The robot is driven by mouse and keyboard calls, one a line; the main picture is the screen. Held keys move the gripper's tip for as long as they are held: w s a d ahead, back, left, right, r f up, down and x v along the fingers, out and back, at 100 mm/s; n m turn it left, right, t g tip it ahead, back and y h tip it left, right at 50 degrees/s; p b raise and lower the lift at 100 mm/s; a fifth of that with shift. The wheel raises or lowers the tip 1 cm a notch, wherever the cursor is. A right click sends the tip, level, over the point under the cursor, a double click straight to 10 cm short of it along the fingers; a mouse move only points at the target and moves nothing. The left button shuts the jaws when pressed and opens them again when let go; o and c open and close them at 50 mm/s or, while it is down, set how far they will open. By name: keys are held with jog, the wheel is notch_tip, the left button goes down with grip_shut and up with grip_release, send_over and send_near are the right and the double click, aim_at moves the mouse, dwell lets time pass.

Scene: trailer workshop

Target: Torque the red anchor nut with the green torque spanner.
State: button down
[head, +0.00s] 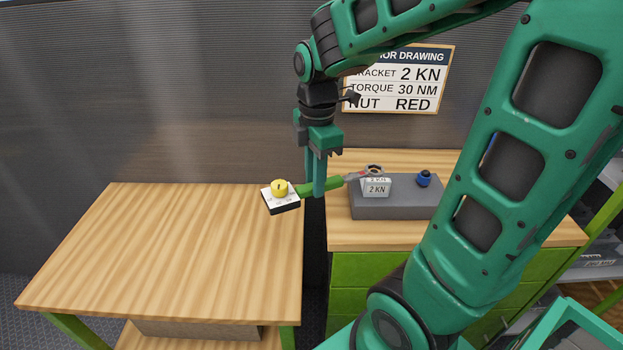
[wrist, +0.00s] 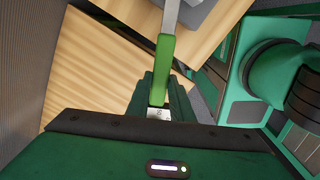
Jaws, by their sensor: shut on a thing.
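My gripper (head: 318,188) points down and is shut on the green handle of the torque spanner (head: 333,183). The spanner lies roughly level, its grey shaft and ring head reaching right to the "2 KN" tag (head: 376,188) on the grey block (head: 402,206). The ring appears at or over something there; I cannot tell whether it is seated. No red nut is visible. The handle (wrist: 166,60) also shows between the jaws in the wrist view. A yellow knob (head: 280,187) on a white-topped black box sits at the handle's left end; whether they join is unclear.
A blue knob-like part (head: 424,178) stands on the block's right side. The block rests on a wooden-topped green cabinet (head: 458,236). A largely bare wooden table (head: 190,245) stands left, across a narrow gap. A wall sign (head: 405,82) reads bracket 2 KN, torque 30 NM, nut red.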

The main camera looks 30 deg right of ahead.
jog(key=shift+f, duration=1.05)
jog(key=w+d+m, duration=1.1)
jog(key=w+m, duration=0.2)
dwell(2.1)
jog(key=shift+d+r, duration=0.1)
jog(key=shift+r, duration=0.05)
notch_tip(320, 180, up, 2)
dwell(0.7)
